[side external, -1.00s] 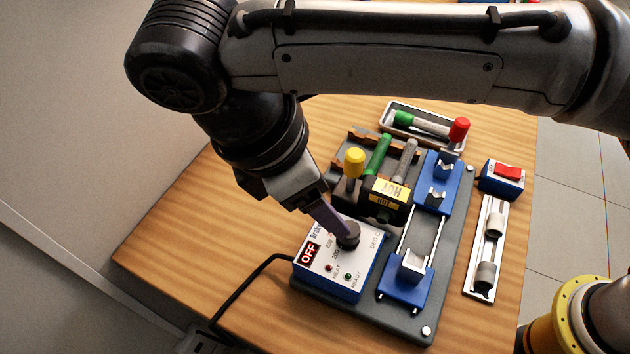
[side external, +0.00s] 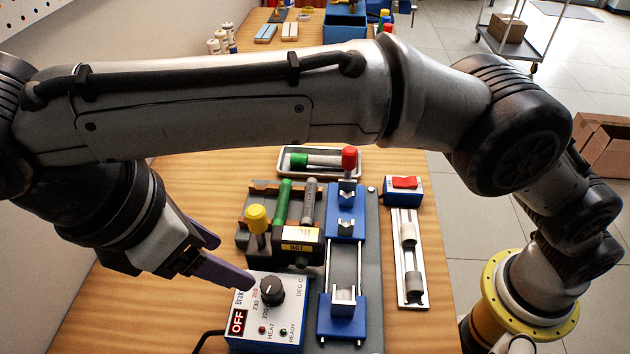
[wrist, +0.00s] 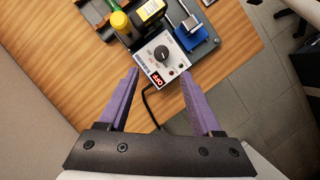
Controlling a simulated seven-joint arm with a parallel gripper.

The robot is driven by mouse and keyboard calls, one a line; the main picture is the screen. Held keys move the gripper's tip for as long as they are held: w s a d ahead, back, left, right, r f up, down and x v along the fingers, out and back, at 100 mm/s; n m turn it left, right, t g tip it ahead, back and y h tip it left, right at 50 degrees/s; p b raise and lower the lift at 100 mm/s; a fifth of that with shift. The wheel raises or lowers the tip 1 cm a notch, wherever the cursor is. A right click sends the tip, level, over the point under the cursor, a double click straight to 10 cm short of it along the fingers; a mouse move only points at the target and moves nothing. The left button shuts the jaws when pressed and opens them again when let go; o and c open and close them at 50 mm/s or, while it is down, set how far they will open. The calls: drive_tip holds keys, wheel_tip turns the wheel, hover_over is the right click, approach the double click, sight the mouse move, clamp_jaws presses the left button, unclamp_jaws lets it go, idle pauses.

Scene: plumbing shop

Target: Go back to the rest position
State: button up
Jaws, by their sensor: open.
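My gripper (side external: 232,255) is open and empty, with purple fingers, above the left side of the bench. In the side view one fingertip appears at the left edge of the white control box (side external: 265,310); whether it touches cannot be told. The box has a black dial (side external: 271,291), a red OFF display (side external: 238,322) and two small lamps. In the wrist view my gripper (wrist: 160,72) has its fingers spread, with the control box (wrist: 150,55) beyond and between the tips. The dial (wrist: 162,53) stands clear of both fingers.
A black heater block (side external: 293,247) marked HOT, a yellow knob (side external: 257,219) and a blue sliding clamp (side external: 343,315) stand beside the box. A red-switch unit (side external: 404,188) and a rail with grey fittings (side external: 408,255) are to the right. A tray (side external: 319,172) lies behind. Bare wood is at left.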

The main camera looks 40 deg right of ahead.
drive_tip(key=w+d+r+m+y, duration=0.2)
drive_tip(key=w+d+r+m, duration=0.3)
drive_tip(key=d+r, duration=0.7)
drive_tip(key=s+d+r+m+y, duration=0.1)
drive_tip(key=d+m, duration=0.1)
drive_tip(key=d, duration=0.7)
drive_tip(key=s+d+r+m, duration=0.1)
drive_tip(key=d, duration=0.8)
drive_tip(key=s+d+f+m+t, duration=0.3)
drive_tip(key=s+d+f+m, duration=0.2)
drive_tip(key=s+d, duration=0.4)
drive_tip(key=s+d+f+m+t+y, duration=0.1)
drive_tip(key=f+m, duration=0.4)
drive_tip(key=f, duration=0.7)
drive_tip(key=shift+s+d+m+t, duration=0.3)
drive_tip(key=shift+s+d+t, duration=0.35)
drive_tip(key=shift+s, duration=0.45)
drive_tip(key=shift+a, duration=0.1)
